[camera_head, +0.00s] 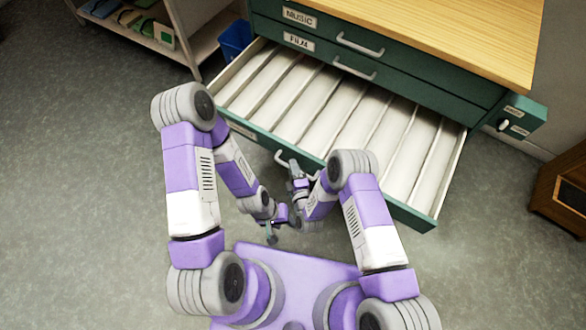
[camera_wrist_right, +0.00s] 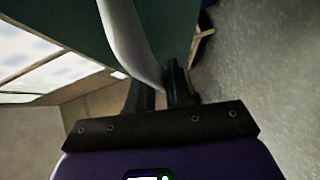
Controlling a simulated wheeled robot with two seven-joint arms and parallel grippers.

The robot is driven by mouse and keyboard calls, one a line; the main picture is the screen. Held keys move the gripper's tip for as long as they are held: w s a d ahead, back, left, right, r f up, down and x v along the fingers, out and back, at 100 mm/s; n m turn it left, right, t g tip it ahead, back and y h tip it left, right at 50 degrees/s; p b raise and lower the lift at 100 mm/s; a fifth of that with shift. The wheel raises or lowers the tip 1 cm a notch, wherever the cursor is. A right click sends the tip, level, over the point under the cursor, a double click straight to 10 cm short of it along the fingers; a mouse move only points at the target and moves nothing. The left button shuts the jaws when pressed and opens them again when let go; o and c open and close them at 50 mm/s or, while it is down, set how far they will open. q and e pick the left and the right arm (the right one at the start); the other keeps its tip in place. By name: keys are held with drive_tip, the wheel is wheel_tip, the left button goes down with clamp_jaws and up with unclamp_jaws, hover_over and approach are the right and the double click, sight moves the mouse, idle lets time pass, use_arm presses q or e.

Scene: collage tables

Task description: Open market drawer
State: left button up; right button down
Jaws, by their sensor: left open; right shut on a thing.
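A green cabinet has a wide drawer (camera_head: 432,213) pulled far out, showing pale empty-looking slots inside. A label sits on its front, too small and oblique to read. A pale curved handle (camera_head: 281,156) is on that front. My right gripper (camera_head: 293,168) is at this handle and shut on it. In the right wrist view the handle (camera_wrist_right: 125,40) runs down between the dark fingers (camera_wrist_right: 160,88), against the green drawer front. My left gripper (camera_head: 271,236) is open and empty, low in front of the drawer, apart from it.
Shut drawers labelled MUSIC (camera_head: 342,34) and FILM (camera_head: 325,58) lie above, under a wooden top (camera_head: 450,35). A small green box (camera_head: 520,120) juts out at the right. A shelf cart (camera_head: 190,40), a blue bin (camera_head: 234,40) and a wooden cabinet (camera_head: 562,195) stand nearby. Grey floor is clear.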

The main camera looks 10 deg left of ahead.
drive_tip(key=c, duration=1.2)
unclamp_jaws()
drive_tip(key=shift+o, duration=0.2)
drive_tip(key=p+v, duration=0.2)
drive_tip(key=v, duration=0.5)
drive_tip(key=shift+s+d, duration=0.2)
drive_tip(key=shift+s, duration=0.05)
drive_tip(key=shift+r, duration=0.1)
